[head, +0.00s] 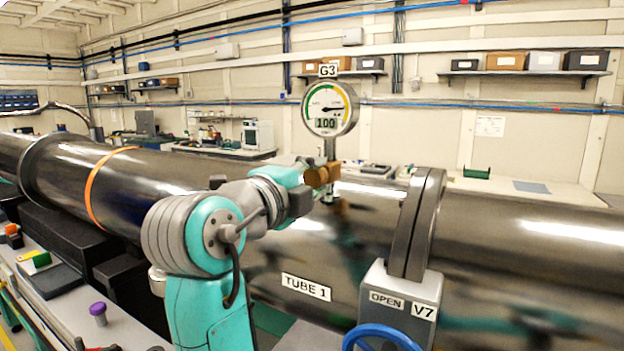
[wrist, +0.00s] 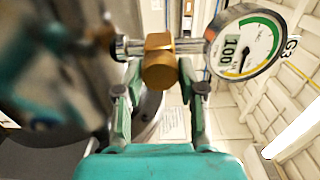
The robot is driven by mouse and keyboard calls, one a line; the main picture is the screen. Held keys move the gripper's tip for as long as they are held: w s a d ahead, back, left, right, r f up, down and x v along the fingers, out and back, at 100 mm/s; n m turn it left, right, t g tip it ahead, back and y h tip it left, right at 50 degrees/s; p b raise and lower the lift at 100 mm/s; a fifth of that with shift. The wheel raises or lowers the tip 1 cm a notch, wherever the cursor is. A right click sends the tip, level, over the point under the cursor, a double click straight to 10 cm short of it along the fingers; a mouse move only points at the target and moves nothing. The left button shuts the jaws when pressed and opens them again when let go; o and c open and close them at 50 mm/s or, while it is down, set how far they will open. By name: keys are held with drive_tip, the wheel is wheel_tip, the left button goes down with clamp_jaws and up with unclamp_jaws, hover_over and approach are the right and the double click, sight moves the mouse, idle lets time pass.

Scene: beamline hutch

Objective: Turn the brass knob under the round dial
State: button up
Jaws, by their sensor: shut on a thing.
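The brass knob (head: 322,175) sits on the stem under the round dial (head: 329,108), which is tagged G3 and reads 100. In the wrist view the brass knob (wrist: 159,62) is a short cylinder between my gripper's two fingers. My gripper (wrist: 160,85) is shut on the brass knob, with a finger on each side. The dial (wrist: 245,45) shows tilted at the upper right of the wrist view. In the head view my gripper (head: 308,178) reaches the knob from the left, and its fingertips are partly hidden.
A large shiny tube (head: 305,260) labelled TUBE 1 runs below the dial. A flange (head: 415,225) and a grey valve block (head: 400,300) tagged V7 and OPEN, with a blue handwheel (head: 382,338), stand to the right. A purple knob (head: 98,310) is at lower left.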

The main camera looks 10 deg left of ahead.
drive_tip(key=shift+f, duration=0.1)
drive_tip(key=o, duration=1.1)
drive_tip(key=v, duration=1.2)
